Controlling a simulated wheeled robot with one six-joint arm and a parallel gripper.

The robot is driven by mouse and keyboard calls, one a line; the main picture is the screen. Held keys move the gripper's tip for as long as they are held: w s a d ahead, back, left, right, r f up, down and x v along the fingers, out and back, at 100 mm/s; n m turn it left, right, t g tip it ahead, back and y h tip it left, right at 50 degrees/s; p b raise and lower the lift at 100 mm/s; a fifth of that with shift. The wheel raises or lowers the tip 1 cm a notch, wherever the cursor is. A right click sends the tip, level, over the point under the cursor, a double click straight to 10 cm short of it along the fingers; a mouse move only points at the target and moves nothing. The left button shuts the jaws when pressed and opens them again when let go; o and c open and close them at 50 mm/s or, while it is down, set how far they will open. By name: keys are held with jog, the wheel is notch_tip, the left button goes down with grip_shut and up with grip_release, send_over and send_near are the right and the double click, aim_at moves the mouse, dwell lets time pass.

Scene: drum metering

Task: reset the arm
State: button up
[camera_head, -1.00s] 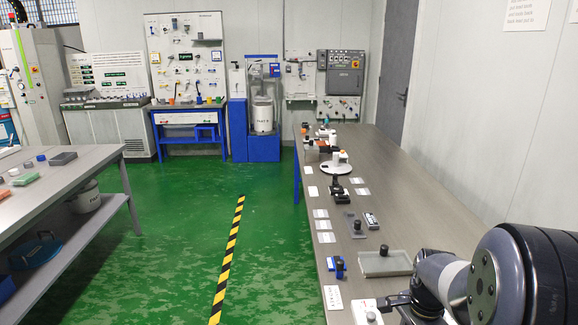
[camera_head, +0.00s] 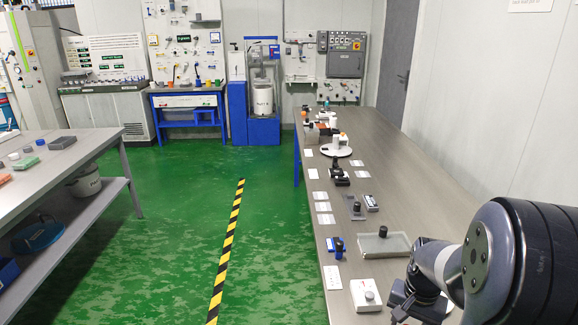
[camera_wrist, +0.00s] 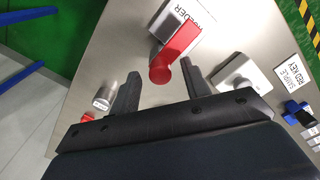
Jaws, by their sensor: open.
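My gripper (camera_wrist: 159,68) is open in the wrist view, with its two dark fingers apart and nothing held between them. Beyond the fingertips, a red part (camera_wrist: 177,50) with a rounded end lies next to a white block whose label is partly legible. From this view I cannot tell the height between fingers and table. In the head view my arm reaches in from the lower right over the bench, and the gripper's fingers are not visible there.
In the wrist view, a small grey cylinder (camera_wrist: 104,92) stands left of the fingers. A striped floor line (camera_head: 228,240) crosses the open green floor.

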jog(key=n, duration=0.4)
jog(key=shift+n, duration=0.4)
jog(key=n, duration=0.5)
jog(key=shift+r, duration=1.3)
